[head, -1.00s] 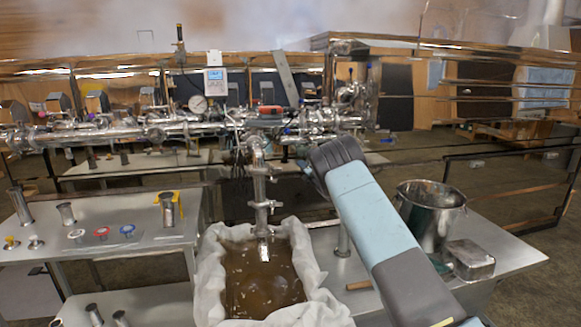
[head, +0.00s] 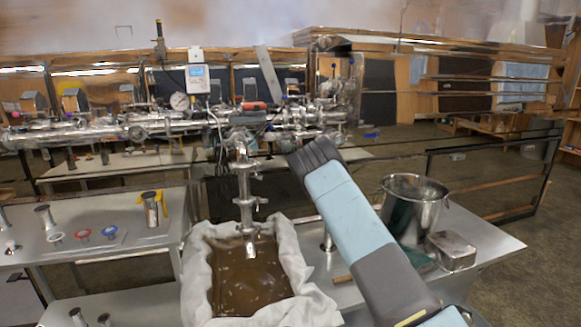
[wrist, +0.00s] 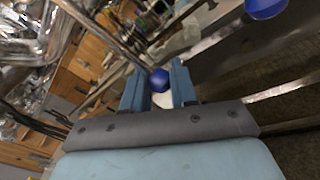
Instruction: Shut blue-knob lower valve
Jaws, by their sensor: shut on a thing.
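In the wrist view my gripper (wrist: 159,85) has its two light-blue fingers closed around a round blue knob (wrist: 160,78), which shows between the fingertips. A pale part shows just below the knob, between the fingers. A second blue knob (wrist: 265,8) is at the top right of the wrist view, apart from the gripper. In the head view my arm reaches up to the steel pipework (head: 250,118), and its own links hide the fingers and the held knob. I cannot tell the valve's handle angle.
A steel outlet pipe (head: 246,195) hangs over a cloth-lined basin (head: 195,285) of brown liquid, left of my arm. A steel bucket (head: 412,210) and a metal box (head: 452,250) stand on the right table. A grey display box (head: 196,77) sits above the pipes.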

